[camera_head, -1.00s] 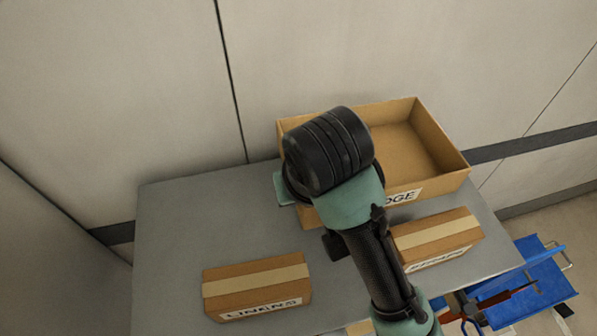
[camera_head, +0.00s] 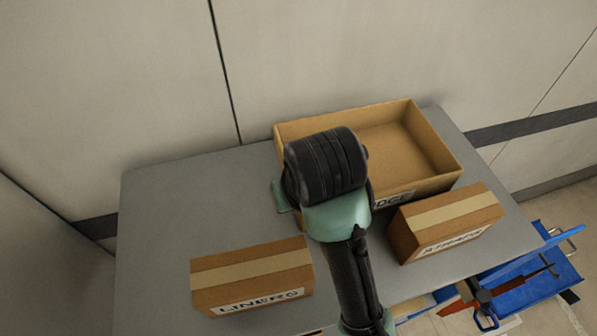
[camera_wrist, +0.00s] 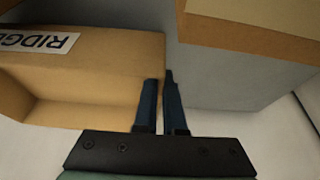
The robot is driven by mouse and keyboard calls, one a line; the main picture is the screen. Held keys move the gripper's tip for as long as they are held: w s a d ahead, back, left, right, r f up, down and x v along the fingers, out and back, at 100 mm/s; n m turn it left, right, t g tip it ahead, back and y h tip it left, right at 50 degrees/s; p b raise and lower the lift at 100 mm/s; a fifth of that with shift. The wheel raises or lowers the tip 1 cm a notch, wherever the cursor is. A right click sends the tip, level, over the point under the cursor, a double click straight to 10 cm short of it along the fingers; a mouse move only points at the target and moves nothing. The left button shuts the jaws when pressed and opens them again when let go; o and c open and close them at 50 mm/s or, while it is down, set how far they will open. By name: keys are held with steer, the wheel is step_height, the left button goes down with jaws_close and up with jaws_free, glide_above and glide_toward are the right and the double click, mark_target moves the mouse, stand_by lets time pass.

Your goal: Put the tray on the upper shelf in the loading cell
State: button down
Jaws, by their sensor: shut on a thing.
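The tray (camera_head: 437,143) is an open tan box with a RIDGE label, at the back right of the grey shelf top (camera_head: 165,215) in the head view. I cannot tell if it rests on the shelf or is just above it. My gripper (camera_wrist: 160,95) is shut on the tray's end wall, at the left end in the head view, where the wrist hides the fingers. In the wrist view, the tray (camera_wrist: 100,75) lies to the left of the fingers, its label upside down.
A closed LINERS carton (camera_head: 252,275) stands at the shelf's front left. Another closed, labelled carton (camera_head: 447,225) stands close in front of the tray at right. A wall (camera_head: 330,60) is behind. A blue cart (camera_head: 540,285) with tools stands lower right.

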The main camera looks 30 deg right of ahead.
mark_target(297, 215)
steer(key=shift+f, duration=1.65)
steer(key=shift+w+f, duration=0.1)
steer(key=shift+f, duration=0.2)
steer(key=c, duration=1)
jaws_free()
steer(key=shift+r, duration=0.1)
